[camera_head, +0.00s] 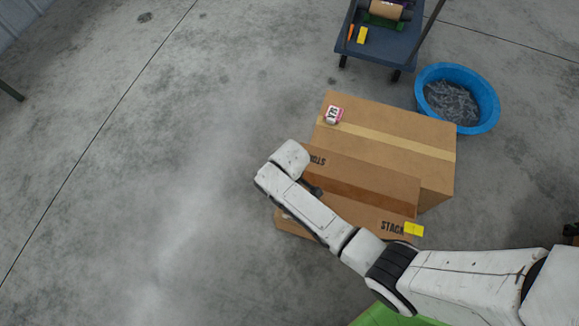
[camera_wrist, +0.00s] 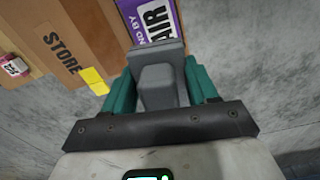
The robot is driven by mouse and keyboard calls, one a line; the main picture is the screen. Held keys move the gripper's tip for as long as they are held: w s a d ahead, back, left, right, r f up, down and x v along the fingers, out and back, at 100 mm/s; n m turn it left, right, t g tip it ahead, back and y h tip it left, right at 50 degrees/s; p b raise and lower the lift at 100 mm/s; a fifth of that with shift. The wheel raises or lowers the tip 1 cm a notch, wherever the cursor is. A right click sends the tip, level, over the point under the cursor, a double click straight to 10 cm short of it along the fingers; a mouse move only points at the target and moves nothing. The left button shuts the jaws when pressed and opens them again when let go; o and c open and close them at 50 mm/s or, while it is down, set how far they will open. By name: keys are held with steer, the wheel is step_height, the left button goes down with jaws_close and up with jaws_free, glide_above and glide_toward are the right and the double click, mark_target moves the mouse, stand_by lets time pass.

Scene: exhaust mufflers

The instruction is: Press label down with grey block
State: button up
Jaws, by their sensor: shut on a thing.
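My gripper (camera_wrist: 160,78) is shut on the grey block (camera_wrist: 162,92), its teal fingers on either side of it in the wrist view. A purple and white label (camera_wrist: 152,20), with "AIR" readable, lies on cardboard just beyond the block. The block overlaps the label's near end in this view; I cannot tell whether they touch. In the head view my arm reaches over the cardboard boxes and hides the gripper, block and purple label.
A large taped carton (camera_head: 400,130) carries a small red and white sticker (camera_head: 333,114). A smaller carton (camera_head: 370,185) sits before it, near a yellow tag (camera_head: 414,229). A blue tub (camera_head: 485,95) and a cart (camera_head: 385,45) stand behind. Floor at left is clear.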

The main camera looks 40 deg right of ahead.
steer(key=shift+d+f+b, duration=0.1)
steer(key=shift+f+b, duration=2.6)
steer(key=shift+f, duration=1)
steer(key=shift+r, duration=0.35)
steer(key=shift+s+d+f+b, duration=0.1)
steer(key=shift+s+d+b, duration=0.3)
steer(key=shift+s, duration=0.2)
steer(key=shift+r+p, duration=0.25)
steer(key=shift+p, duration=0.3)
steer(key=shift+w+r, duration=0.1)
steer(key=shift+r, duration=0.7)
steer(key=shift+r+p, duration=3.05)
steer(key=shift+p, duration=0.15)
steer(key=shift+f, duration=0.1)
